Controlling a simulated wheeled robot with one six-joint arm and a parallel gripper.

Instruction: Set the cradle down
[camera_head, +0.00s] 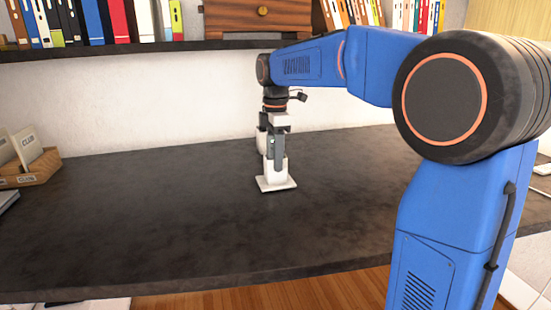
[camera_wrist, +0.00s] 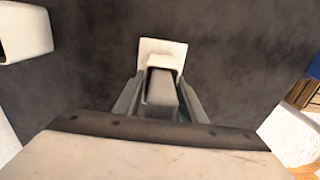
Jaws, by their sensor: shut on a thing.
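The cradle (camera_head: 275,183) is a white phone-stand-like piece with a flat square base and an upright block. It is upright at the middle of the dark desk, its base at or very near the desktop; I cannot tell whether it touches. My gripper (camera_head: 274,158) points down and is shut on the cradle's upright part. In the wrist view the cradle (camera_wrist: 163,46) shows between the fingers of my gripper (camera_wrist: 160,100), its base plate reaching out beyond them. The lower part of its block is partly hidden by the fingers.
Another white object (camera_head: 262,140) stands just behind the gripper; it likely also shows at the wrist view's upper left (camera_wrist: 25,32). A wooden card box (camera_head: 30,165) sits at the desk's left. A bookshelf (camera_head: 190,45) runs above the back. The desk's (camera_head: 130,215) front left is clear.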

